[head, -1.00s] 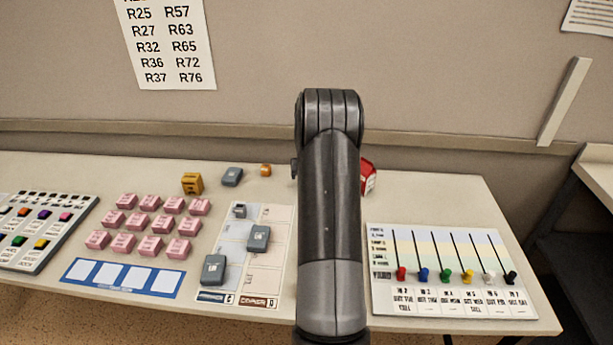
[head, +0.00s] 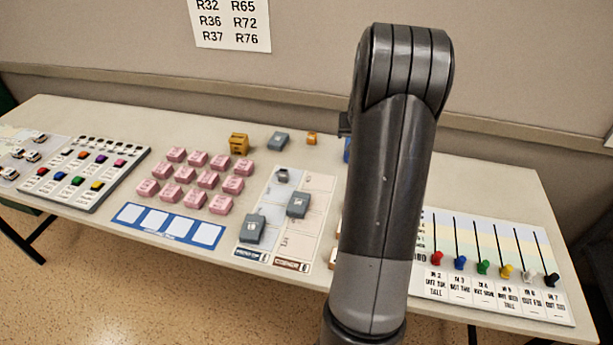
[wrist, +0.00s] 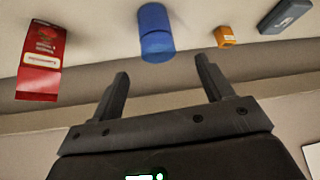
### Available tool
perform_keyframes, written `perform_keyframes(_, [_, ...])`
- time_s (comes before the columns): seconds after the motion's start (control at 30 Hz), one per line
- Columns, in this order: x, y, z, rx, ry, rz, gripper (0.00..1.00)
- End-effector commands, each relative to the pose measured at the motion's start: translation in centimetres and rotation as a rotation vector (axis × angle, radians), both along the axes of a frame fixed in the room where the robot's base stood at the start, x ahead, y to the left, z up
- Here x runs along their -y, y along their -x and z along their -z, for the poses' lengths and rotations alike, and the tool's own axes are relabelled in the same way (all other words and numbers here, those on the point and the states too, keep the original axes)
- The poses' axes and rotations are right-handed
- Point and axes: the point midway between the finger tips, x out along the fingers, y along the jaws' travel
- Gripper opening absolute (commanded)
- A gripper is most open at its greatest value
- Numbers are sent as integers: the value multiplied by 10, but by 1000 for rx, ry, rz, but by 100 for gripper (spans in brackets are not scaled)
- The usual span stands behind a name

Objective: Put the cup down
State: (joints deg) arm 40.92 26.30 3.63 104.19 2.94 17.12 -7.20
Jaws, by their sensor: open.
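A blue cylinder (wrist: 156,35), which looks like the cup, stands on the table in the wrist view. It is beyond my gripper (wrist: 162,70), roughly in line with the gap between the fingers and apart from them. The gripper is open and nothing is between its fingers. In the head view only a sliver of the blue cup (head: 347,150) shows at the left edge of my arm, which hides the rest.
A red carton (wrist: 41,60), an orange block (wrist: 224,37) and a dark grey box (wrist: 285,14) stand near the cup. The table (head: 480,180) also holds pink blocks (head: 208,179), a two-column sheet (head: 318,205) with grey boxes and a slider board (head: 495,265) at right.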

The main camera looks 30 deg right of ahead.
Motion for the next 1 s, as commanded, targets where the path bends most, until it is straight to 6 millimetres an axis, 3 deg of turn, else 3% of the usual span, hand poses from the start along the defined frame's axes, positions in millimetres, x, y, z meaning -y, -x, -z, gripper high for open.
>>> perform_keyframes(0.13, [-43, -1, -35, 1, 4, -51, 73])
perform_keyframes(0.23, [-87, 6, -65, -6, 5, -102, 73])
perform_keyframes(0.47, [-185, 42, -122, -22, 2, -214, 73])
perform_keyframes(0.7, [-275, 103, -161, -37, -2, -329, 73])
perform_keyframes(1.0, [-358, 198, -177, -54, -11, -466, 73])
